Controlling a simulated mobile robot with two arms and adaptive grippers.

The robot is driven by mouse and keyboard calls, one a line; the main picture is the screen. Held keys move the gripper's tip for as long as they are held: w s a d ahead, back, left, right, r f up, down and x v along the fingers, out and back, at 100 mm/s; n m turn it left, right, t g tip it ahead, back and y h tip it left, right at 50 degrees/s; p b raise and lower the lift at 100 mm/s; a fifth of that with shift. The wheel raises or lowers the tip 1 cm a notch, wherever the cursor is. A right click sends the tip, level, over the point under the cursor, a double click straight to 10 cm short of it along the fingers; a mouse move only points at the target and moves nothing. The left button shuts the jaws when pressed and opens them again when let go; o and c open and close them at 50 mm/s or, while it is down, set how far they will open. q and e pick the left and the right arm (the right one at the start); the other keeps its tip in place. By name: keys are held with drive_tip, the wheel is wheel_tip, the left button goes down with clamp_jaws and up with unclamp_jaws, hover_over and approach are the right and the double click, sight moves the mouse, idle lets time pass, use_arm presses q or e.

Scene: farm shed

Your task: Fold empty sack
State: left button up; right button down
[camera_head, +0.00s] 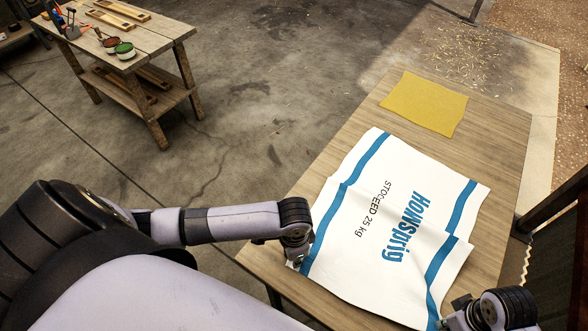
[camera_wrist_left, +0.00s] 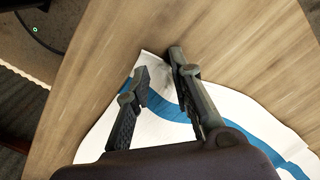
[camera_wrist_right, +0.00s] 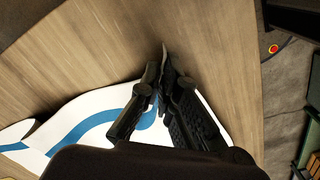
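The empty sack (camera_head: 375,220) lies spread on the wooden table, white with blue stripes and blue and black print. It is creased, with a step in its right edge. My left gripper (camera_head: 294,262) is at its near left corner. In the left wrist view the fingers (camera_wrist_left: 159,60) stand apart, with the white corner (camera_wrist_left: 151,62) between them. My right gripper (camera_head: 440,325) is at the near right corner, partly cut off by the frame. In the right wrist view its fingertips (camera_wrist_right: 160,68) are close together on the sack's edge (camera_wrist_right: 95,103); the pinched part is mostly hidden.
A yellow cloth or sheet (camera_head: 424,103) lies at the table's far end. Bare tabletop (camera_head: 490,125) shows around the sack. A workbench (camera_head: 150,40) with cans and wooden pieces stands at the back left. A dark post or rail (camera_head: 555,200) is close to the table's right side.

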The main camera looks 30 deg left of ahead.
use_arm(q)
drive_tip(key=shift+a, duration=0.1)
clamp_jaws()
idle(0.5)
drive_tip(key=shift+r, duration=2.5)
